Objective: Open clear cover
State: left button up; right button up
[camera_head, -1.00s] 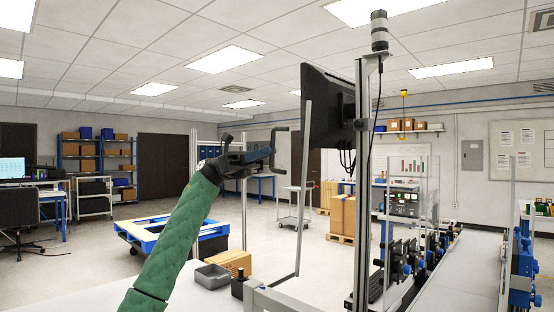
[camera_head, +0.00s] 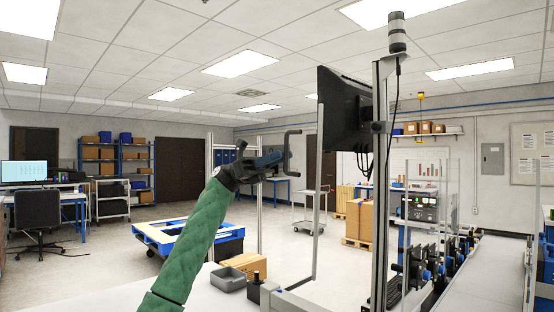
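A dark C-shaped handle (camera_head: 287,153) stands beside a slim grey upright bar (camera_head: 319,190) left of the monitor. A clear cover is hard to make out there; its panel is nearly invisible. My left gripper (camera_head: 271,158), dark with a blue part, is at the end of my green-sleeved arm. It is just left of the handle, at about its mid-height. I cannot tell whether it touches the handle, or whether its fingers are open or shut. My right gripper is not in view.
A black monitor (camera_head: 345,110) on a metal post (camera_head: 380,200) is just right of the handle. A conveyor with several blue-black devices (camera_head: 440,262) runs at the right.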

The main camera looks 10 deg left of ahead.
pick_arm(q)
jog(key=b+v, duration=0.1)
jog(key=v, duration=0.7)
jog(key=shift+b, duration=0.35)
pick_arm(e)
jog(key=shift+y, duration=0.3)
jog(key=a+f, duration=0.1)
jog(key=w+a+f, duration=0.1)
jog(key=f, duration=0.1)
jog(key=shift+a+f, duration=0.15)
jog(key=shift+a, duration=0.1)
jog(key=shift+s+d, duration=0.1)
